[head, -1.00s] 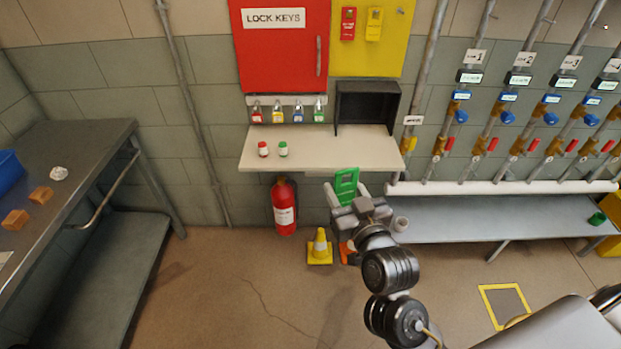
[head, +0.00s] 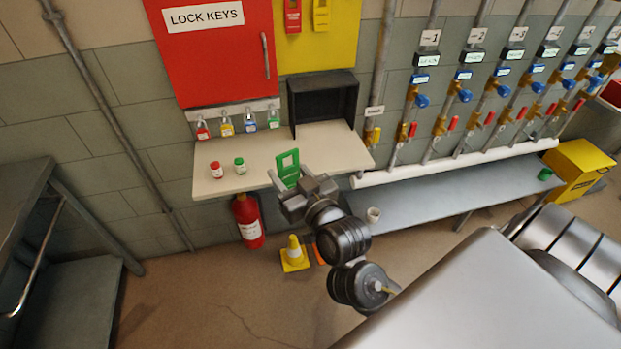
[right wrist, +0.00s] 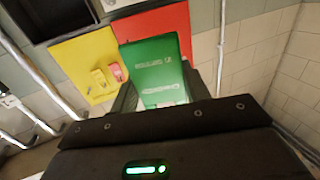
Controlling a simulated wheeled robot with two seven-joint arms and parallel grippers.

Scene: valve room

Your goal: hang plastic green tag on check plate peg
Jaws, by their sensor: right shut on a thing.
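The green plastic tag (head: 288,168) stands upright in my right gripper (head: 302,190), in front of the shelf's front edge. In the right wrist view the tag (right wrist: 153,68) shows large, with pale print, between the fingers. The right gripper is shut on its lower part. A yellow board (head: 340,40) on the wall carries a hanging red tag (head: 293,14) and a yellow tag (head: 321,14). I cannot make out which part is the check plate peg. My left gripper is not in view.
A pale shelf (head: 215,188) under the red key cabinet (head: 212,65) holds small red and green containers and a black open box (head: 323,102). Valve pipes (head: 408,110) and a low grey bench (head: 455,192) stand right.

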